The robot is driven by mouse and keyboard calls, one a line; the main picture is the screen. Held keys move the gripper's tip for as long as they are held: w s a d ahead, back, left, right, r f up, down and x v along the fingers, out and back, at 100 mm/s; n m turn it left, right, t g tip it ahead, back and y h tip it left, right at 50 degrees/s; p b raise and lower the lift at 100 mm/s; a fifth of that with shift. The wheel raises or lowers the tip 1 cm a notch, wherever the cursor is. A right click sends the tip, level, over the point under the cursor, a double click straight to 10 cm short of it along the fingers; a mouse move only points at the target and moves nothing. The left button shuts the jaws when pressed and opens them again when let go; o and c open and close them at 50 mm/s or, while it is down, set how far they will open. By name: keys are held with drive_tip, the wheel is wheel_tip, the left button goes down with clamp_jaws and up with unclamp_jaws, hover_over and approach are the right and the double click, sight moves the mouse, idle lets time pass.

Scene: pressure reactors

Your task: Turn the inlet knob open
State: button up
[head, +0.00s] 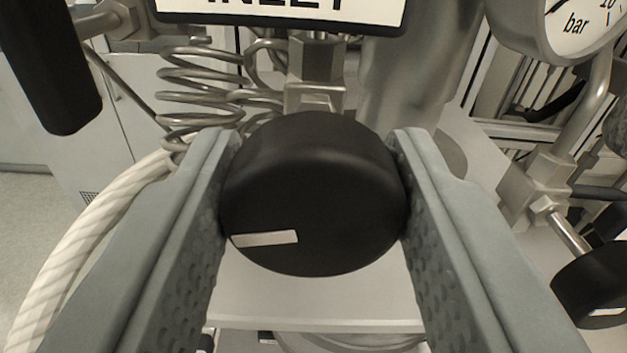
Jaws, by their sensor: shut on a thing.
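The inlet knob (312,180) is a round black knob in the middle of the head view, below a white sign (285,10) whose cropped lettering reads INLET. A short white mark (265,239) shows on its face, at the lower left and nearly level. My gripper (313,195) has one grey finger on each side of the knob. Both fingers touch its sides, so the gripper is shut on it. The knob's stem is hidden behind it; a metal fitting (315,75) shows above.
A pressure gauge marked bar (568,22) is at the top right. Another black knob (592,285) is at the right edge, and a black handle (50,65) at the upper left. Coiled metal tubing (205,85) and a braided hose (95,240) run close to the left finger.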

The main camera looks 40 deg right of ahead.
drive_tip(key=n, duration=0.4)
drive_tip(key=shift+n, duration=0.3)
drive_tip(key=n, duration=0.3)
drive_tip(key=shift+n, duration=0.4)
drive_tip(key=n, duration=0.3)
drive_tip(key=shift+f, duration=0.1)
drive_tip(key=shift+n, duration=1.9)
drive_tip(key=o, duration=1)
drive_tip(key=shift+w+a, duration=0.1)
drive_tip(key=shift+a, duration=0.05)
drive_tip(key=shift+c, duration=0.2)
drive_tip(key=v, duration=1.7)
